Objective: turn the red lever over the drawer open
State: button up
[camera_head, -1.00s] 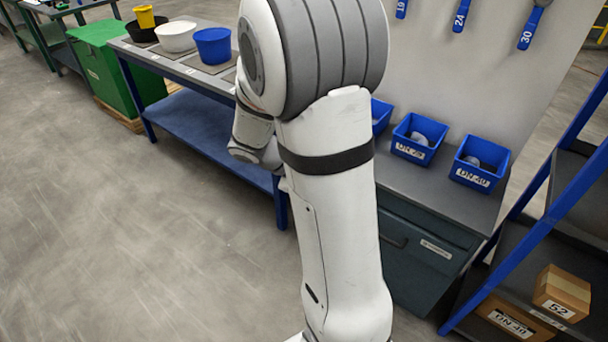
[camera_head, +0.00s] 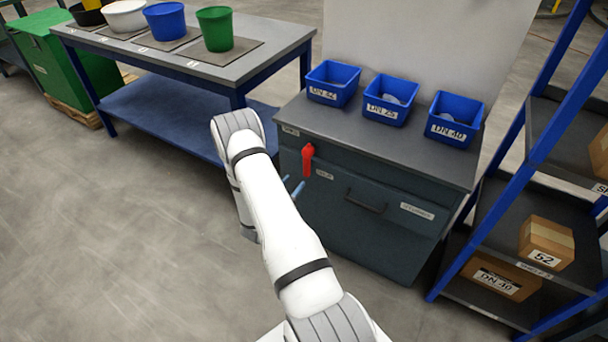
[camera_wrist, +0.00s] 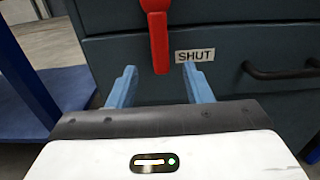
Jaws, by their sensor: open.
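The red lever (camera_head: 308,160) is on the front of the dark cabinet, near its upper left, and hangs straight down. It also shows in the wrist view (camera_wrist: 158,38), pointing down beside a label that reads SHUT (camera_wrist: 195,55). My gripper (camera_head: 294,187) is in front of the cabinet, just below and left of the lever in the head view. In the wrist view the two blue fingers (camera_wrist: 160,82) are apart with nothing between them, and the lever's lower end is above and beyond the gap. The drawer (camera_head: 365,205) is closed, with a dark handle (camera_wrist: 285,70).
Three blue bins (camera_head: 385,100) stand on the cabinet top (camera_head: 300,112). A blue-legged table (camera_head: 270,50) with tubs is at the left, its lower shelf near my arm. A blue-framed shelf rack (camera_head: 500,235) with boxes stands at the right. The floor at left is clear.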

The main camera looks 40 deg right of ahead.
aim_at(305, 169)
jog(key=x, duration=0.7)
jog(key=shift+w+d, duration=0.1)
jog(key=shift+d, duration=0.2)
jog(key=shift+c, duration=0.3)
grip_shut()
